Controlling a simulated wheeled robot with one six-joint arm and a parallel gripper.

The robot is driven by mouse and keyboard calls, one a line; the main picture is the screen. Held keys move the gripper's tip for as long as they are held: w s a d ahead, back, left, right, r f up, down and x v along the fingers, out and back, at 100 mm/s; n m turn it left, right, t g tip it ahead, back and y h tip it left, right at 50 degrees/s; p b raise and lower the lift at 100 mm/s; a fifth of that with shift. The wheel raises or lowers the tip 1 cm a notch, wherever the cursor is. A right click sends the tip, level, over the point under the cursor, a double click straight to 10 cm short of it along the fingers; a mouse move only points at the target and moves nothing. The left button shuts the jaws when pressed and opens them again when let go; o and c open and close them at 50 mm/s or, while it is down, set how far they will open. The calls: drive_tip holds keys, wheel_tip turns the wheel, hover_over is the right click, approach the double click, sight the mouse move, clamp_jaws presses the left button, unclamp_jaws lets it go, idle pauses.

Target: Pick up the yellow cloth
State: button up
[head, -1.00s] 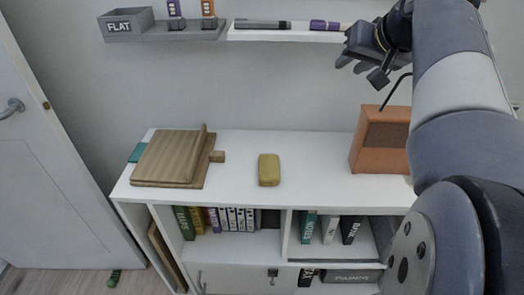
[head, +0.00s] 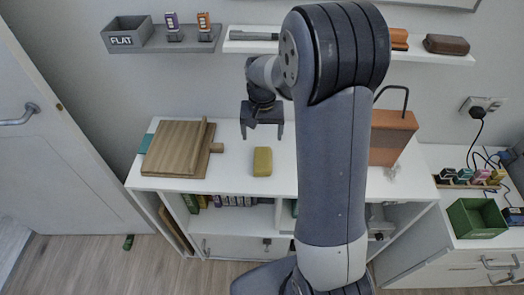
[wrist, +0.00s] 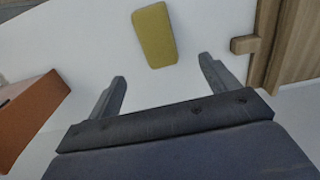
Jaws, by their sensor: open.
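The yellow cloth (head: 262,161) is a small folded block lying on the white desk top, right of the wooden boards. It also shows in the wrist view (wrist: 154,35), top centre, beyond the fingertips. My gripper (head: 262,137) is open and empty, above and behind the cloth in the head view. In the wrist view its two fingers (wrist: 162,68) are spread apart, with the cloth ahead of the gap between them and not touched.
Wooden boards (head: 172,150) with an upright edge and a peg lie to the left. An orange box (head: 391,138) stands to the right behind my arm. A wall shelf (head: 250,46) runs above. Bare desk surrounds the cloth.

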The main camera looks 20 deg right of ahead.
hover_over(263, 158)
drive_tip(key=f, duration=0.3)
drive_tip(key=w+f, duration=0.1)
drive_tip(key=f, duration=0.1)
drive_tip(key=shift+f, duration=0.3)
drive_tip(key=f, duration=0.2)
drive_tip(key=s+f+p, duration=0.1)
drive_tip(key=f, duration=0.1)
drive_tip(key=shift+f, duration=0.65)
drive_tip(key=c, duration=1.1)
